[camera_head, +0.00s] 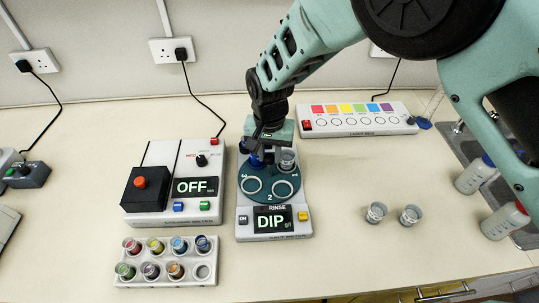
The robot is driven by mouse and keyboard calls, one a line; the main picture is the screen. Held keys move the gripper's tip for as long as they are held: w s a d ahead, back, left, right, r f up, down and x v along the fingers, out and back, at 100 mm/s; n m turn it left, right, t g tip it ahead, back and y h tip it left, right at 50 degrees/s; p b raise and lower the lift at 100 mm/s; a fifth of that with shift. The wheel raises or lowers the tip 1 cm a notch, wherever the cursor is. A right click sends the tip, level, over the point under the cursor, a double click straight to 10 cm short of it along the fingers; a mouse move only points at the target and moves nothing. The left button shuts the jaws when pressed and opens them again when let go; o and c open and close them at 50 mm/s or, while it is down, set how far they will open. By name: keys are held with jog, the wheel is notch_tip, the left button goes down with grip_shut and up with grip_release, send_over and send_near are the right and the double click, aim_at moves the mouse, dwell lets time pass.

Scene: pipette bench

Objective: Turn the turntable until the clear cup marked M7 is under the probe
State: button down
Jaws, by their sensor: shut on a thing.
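The dark teal turntable (269,187) sits on a small white meter and carries white ring places, with the digits 3 and 2 readable. A clear cup (287,160) stands at its back right; its mark is too small to read. My gripper (257,150) is at the back left of the turntable, shut on a small blue thing (257,161), which it partly covers. A grey-green head (283,130) of the meter is behind the turntable, partly hidden by my arm. I cannot make out the probe tip.
Two clear cups (376,212) (411,214) stand on the bench at right, marks unreadable. A meter reading OFF (172,190) is close on the left, with a rack of coloured cups (167,271) in front. Open bench lies to the right.

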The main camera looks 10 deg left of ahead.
jog(key=shift+n+b, duration=1.45)
jog(key=shift+n, duration=1.45)
jog(key=shift+n+b, duration=0.8)
jog(key=shift+n, duration=1.6)
jog(key=shift+r+n, duration=0.1)
jog(key=shift+n, duration=0.5)
jog(key=c, duration=1.1)
grip_release()
jog(key=shift+c, duration=0.2)
notch_tip(320, 180, up, 17)
jog(key=b, duration=0.4)
jog(key=shift+r, duration=0.2)
jog(key=shift+d, duration=0.1)
